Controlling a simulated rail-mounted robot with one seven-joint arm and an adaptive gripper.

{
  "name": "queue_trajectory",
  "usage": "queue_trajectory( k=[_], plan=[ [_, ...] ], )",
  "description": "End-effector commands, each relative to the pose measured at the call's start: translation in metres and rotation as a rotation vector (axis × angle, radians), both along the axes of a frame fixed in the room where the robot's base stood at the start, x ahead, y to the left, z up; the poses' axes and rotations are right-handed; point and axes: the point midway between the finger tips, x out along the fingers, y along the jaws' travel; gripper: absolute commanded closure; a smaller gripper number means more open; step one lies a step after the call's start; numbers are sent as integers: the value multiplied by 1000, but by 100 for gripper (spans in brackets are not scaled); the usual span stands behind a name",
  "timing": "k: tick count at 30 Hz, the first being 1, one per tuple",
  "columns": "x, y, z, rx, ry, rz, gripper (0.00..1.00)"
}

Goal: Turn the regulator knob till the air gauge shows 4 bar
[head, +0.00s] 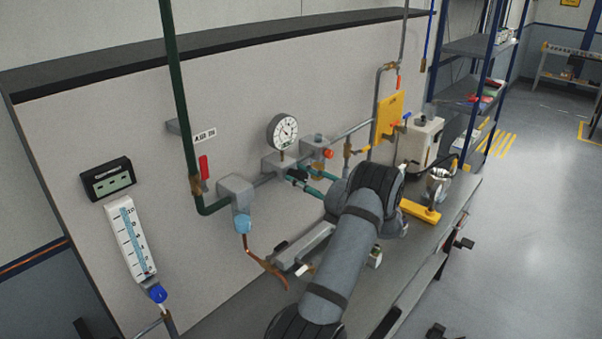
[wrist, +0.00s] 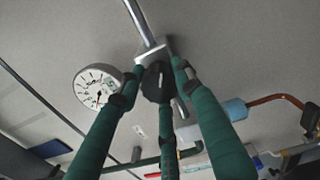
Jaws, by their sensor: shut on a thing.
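The air gauge, a round white dial (head: 283,131), stands on the pipe run at the wall; its numbers and needle are too small to read surely. It also shows in the wrist view (wrist: 98,86), tilted, with a dark needle. The grey regulator block (head: 276,162) sits below the gauge. The black regulator knob (wrist: 157,88) hangs under the block in the wrist view. My gripper (wrist: 157,72) has green fingers with dark tips closed around the knob. In the head view my gripper (head: 301,178) reaches the regulator, and the knob cannot be made out.
A grey filter block with a light blue bowl (head: 243,224) is left of the regulator. A red valve handle (head: 204,167) is on the green pipe. The bench (head: 402,270) runs below.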

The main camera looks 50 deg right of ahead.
Motion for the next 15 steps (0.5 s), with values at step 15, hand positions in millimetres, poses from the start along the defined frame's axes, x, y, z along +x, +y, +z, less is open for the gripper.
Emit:
queue_trajectory(
  k=[15],
  plan=[
    [1, 5, -7, 107, 9, 13, 92]
  ],
)
